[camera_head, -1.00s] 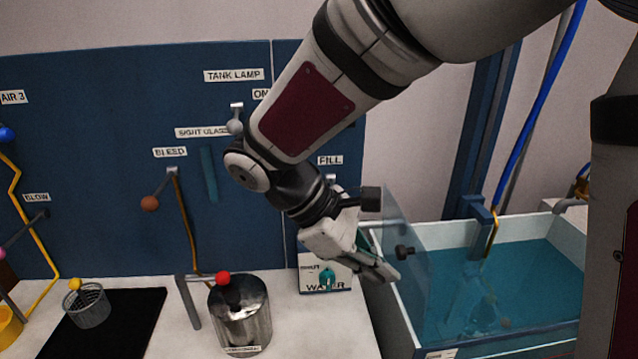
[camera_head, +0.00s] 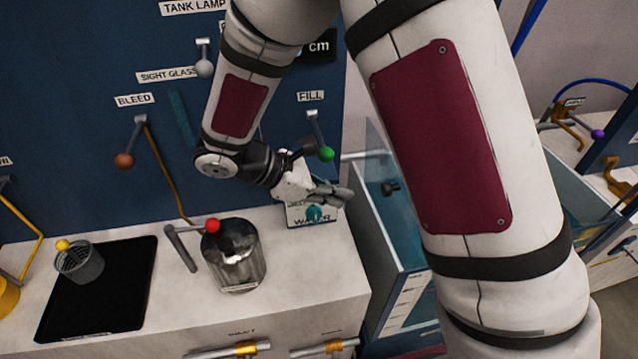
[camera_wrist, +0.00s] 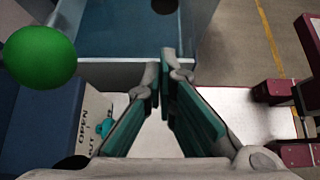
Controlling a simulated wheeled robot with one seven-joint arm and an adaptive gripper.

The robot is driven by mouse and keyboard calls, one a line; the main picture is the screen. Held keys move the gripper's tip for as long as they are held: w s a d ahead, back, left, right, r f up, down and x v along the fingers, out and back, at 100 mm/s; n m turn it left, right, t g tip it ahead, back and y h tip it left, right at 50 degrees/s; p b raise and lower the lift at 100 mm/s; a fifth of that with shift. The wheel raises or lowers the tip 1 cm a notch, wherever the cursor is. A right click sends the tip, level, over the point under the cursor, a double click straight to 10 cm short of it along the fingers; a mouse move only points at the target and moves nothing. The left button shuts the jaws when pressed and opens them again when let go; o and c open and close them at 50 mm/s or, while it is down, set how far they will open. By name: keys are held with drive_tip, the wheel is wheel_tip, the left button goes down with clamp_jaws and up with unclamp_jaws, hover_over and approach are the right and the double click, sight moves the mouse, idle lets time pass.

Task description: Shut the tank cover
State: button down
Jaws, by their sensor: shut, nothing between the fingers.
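The tank cover (camera_head: 378,150) is a clear panel standing upright along the left side of the tank (camera_head: 412,262), so the cover is raised. Its dark knob (camera_head: 390,187) faces right. My gripper (camera_head: 345,195) is shut and empty, just left of the cover; I cannot tell if it touches. In the wrist view my gripper (camera_wrist: 165,68) points toward the tank (camera_wrist: 112,72), with its fingertips close together near the tank's rim. A dark round shape at the top of that view may be the knob. My arm hides most of the tank in the head view.
The green-balled FILL lever (camera_head: 326,154) is close above my gripper. The WATER box with a teal knob (camera_head: 314,214) is just below it. A metal can (camera_head: 236,262) and a red-balled lever (camera_head: 212,226) stand left on the counter (camera_head: 330,262).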

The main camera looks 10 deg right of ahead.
drive_tip(key=shift+d+f+p, duration=0.15)
drive_tip(key=shift+d+p, duration=0.25)
drive_tip(key=shift+d, duration=1)
drive_tip(key=shift+d+f+p, duration=0.15)
drive_tip(key=shift+d+p, duration=0.25)
drive_tip(key=shift+d, duration=0.95)
